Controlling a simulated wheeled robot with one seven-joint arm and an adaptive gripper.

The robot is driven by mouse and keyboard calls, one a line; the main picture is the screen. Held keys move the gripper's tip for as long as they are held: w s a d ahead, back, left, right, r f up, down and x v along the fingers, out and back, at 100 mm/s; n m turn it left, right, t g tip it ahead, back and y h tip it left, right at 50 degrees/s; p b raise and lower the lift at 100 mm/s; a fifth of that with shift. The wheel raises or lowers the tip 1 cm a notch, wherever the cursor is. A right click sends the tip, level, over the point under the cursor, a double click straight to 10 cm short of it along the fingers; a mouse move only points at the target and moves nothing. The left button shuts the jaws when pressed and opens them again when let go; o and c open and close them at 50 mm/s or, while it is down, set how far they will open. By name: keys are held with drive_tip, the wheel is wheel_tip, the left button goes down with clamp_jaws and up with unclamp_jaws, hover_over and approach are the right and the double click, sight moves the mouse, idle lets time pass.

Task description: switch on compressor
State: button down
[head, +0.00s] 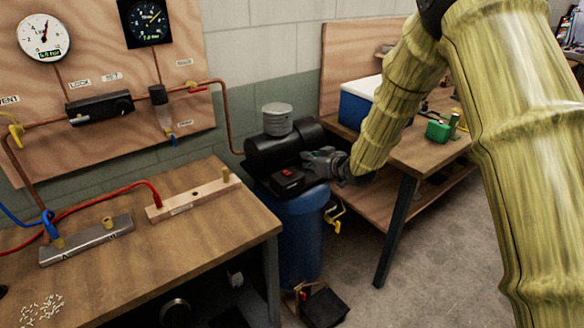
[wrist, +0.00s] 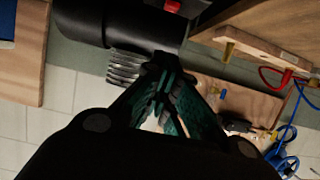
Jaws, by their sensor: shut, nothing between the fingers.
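The compressor has an upright blue tank (head: 298,235), a black cylindrical motor (head: 280,146) and a ribbed grey canister on top (head: 277,118). A black switch box (head: 288,182) with a small red switch sits at its front. My gripper (head: 310,158) is shut and empty, just right of and slightly above the box; I cannot tell whether it touches. In the wrist view my shut fingertips (wrist: 165,75) lie in front of the black motor (wrist: 100,22) and the ribbed canister (wrist: 124,66). The red switch (wrist: 173,5) shows at the top edge, away from the fingertips.
A wooden bench (head: 252,222) with a metal bar and a wooden strip stands left. A gauge panel (head: 90,85) with copper pipes hangs behind it. A workbench (head: 405,155) with a blue-and-white cooler (head: 355,108) stands right. A dark box (head: 325,307) lies on the floor.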

drive_tip(key=p, duration=0.3)
hover_over(292, 179)
drive_tip(key=f, duration=0.3)
drive_tip(key=shift+w+a+f, duration=0.1)
drive_tip(key=shift+w+f, duration=0.1)
drive_tip(key=shift+w, duration=0.05)
drive_tip(key=shift+w+f+p, duration=0.1)
drive_tip(key=shift+f+p, duration=0.35)
drive_tip(key=shift+f, duration=0.45)
drive_tip(key=shift+f+p, duration=0.4)
drive_tip(key=shift+f, duration=0.8)
drive_tip(key=shift+f, duration=0.1)
drive_tip(key=shift+s+f+b, duration=0.25)
drive_tip(key=shift+f+b, duration=0.25)
drive_tip(key=shift+b, duration=0.2)
drive_tip(key=shift+r, duration=0.35)
